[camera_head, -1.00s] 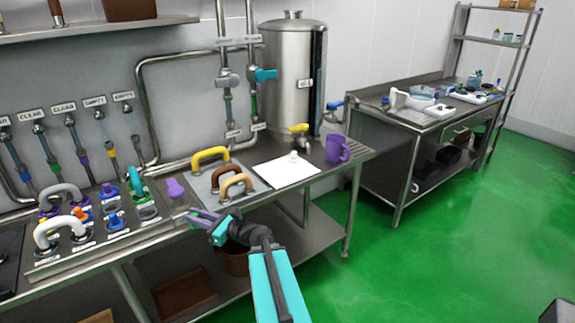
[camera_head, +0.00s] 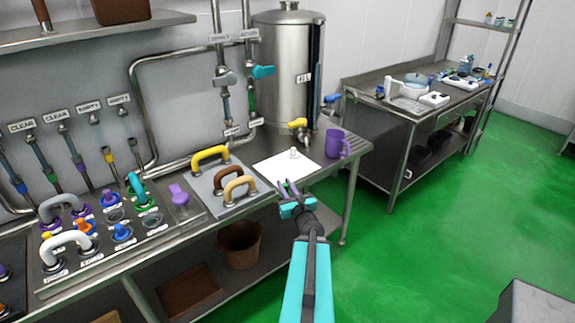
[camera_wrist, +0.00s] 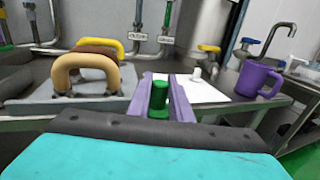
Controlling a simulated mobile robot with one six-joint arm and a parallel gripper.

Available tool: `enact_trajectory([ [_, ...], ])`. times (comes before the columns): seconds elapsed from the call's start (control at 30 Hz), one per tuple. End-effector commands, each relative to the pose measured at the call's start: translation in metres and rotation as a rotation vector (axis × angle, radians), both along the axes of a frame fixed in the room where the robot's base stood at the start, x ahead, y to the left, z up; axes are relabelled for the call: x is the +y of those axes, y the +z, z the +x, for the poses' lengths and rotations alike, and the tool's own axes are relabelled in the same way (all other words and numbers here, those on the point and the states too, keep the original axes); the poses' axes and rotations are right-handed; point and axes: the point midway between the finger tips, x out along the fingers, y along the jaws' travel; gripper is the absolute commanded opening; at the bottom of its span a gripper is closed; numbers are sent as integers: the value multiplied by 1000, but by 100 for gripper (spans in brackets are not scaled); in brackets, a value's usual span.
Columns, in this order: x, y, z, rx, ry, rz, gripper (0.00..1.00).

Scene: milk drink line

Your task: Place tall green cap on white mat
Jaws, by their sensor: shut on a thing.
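My gripper (camera_head: 287,187) is just in front of the table edge, near the front of the white mat (camera_head: 272,167). In the wrist view its purple fingers (camera_wrist: 162,97) are shut on the tall green cap (camera_wrist: 158,100), which stands upright between them. The white mat (camera_wrist: 207,95) lies flat on the steel table beyond the fingers in the wrist view. A small white cap (camera_head: 294,153) stands on the mat.
A purple mug (camera_head: 334,145) stands right of the mat. A grey plate with yellow, brown and tan handles (camera_head: 240,187) lies to its left. A yellow-handled tap (camera_head: 298,123) is behind the mat. The mat's front part is bare.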

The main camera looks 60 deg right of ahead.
Motion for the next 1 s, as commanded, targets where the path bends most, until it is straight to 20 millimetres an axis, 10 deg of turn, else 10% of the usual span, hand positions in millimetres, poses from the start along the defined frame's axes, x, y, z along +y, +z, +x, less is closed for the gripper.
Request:
enact_trajectory([
  [1.0, -21, -7, -7, 2, -16, 3, 0],
])
